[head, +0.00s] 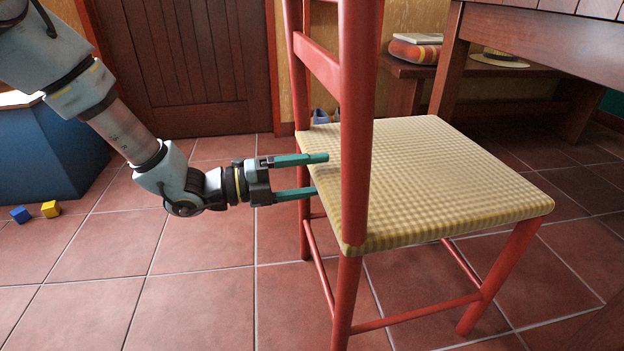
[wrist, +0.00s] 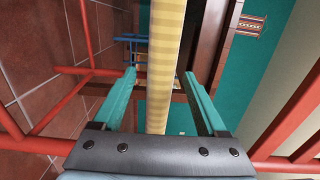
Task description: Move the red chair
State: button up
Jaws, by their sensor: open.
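The red chair (head: 357,130) stands upright on the tiled floor, with a tall red back and a woven yellow seat (head: 450,175). My gripper (head: 322,175) is at the chair's back side, level with the seat's left edge. Its two teal fingers are apart, one above and one below that edge in the head view. In the wrist view the yellow seat (wrist: 166,50) runs edge-on between the open fingers (wrist: 158,75), with visible gaps on both sides. Red chair bars (wrist: 85,72) show to the left there. The seat edge near the fingertips is partly hidden by the back post.
A wooden table (head: 540,30) stands close at the right. Behind the chair, a bench (head: 402,92) holds a hat (head: 499,59) and a folded striped cloth or bag (head: 414,53). A blue box (head: 50,160) and small blocks (head: 50,209) are at left. Floor at lower left is clear.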

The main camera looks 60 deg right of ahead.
jog(key=shift+s+d, duration=0.4)
grip_shut()
dwell(0.4)
dwell(0.9)
